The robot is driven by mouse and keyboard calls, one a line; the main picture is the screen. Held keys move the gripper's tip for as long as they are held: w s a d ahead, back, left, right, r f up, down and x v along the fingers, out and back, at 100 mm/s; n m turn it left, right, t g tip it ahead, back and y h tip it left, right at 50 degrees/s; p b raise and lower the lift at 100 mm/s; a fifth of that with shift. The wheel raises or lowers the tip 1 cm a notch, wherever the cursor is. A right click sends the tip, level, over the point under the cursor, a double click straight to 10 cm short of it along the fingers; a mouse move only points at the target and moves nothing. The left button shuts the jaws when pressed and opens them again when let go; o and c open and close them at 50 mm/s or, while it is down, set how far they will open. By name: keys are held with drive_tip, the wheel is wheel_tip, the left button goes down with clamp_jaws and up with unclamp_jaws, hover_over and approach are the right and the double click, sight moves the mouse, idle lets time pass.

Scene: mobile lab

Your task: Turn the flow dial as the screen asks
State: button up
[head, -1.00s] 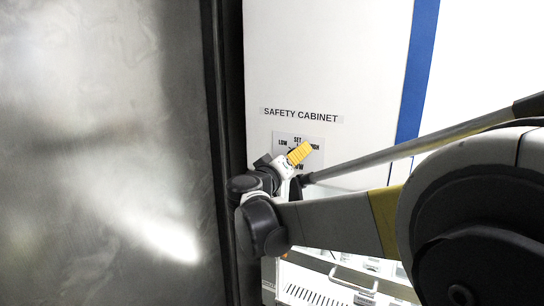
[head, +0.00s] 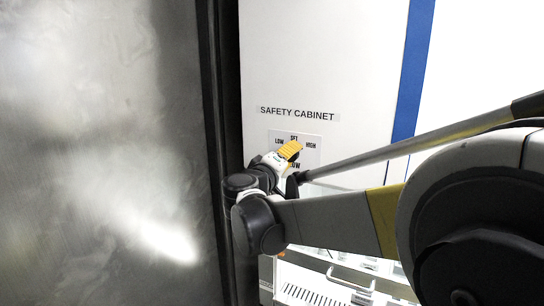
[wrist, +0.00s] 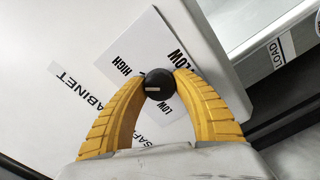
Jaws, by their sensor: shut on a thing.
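The flow dial is a small round black knob (wrist: 159,86) with a pale line mark on its face. In the wrist view the mark points left, slightly below the word HIGH. My gripper (wrist: 160,77) has its two yellow ribbed fingers closed on the dial's sides. In the head view a yellow finger (head: 290,150) covers the dial's place. The dial's label plate (head: 316,137) shows LOW, SET and HIGH, with the end of FLOW below. In the wrist view the fingers hide part of this lettering. No screen with a readable request is in view.
The dial is on the white front of the safety cabinet (head: 335,60), with a blue stripe (head: 415,70). A dark-edged metallic panel (head: 100,120) stands close at the left. A tray with a handle (head: 350,284) lies below. A LOAD label (wrist: 276,53) shows in the wrist view.

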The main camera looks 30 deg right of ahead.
drive_tip(key=n, duration=0.3)
drive_tip(key=shift+n, duration=0.3)
drive_tip(key=shift+n+b, duration=0.35)
drive_tip(key=shift+n, duration=1.55)
drive_tip(key=o, duration=1.2)
drive_tip(key=v, duration=1.2)
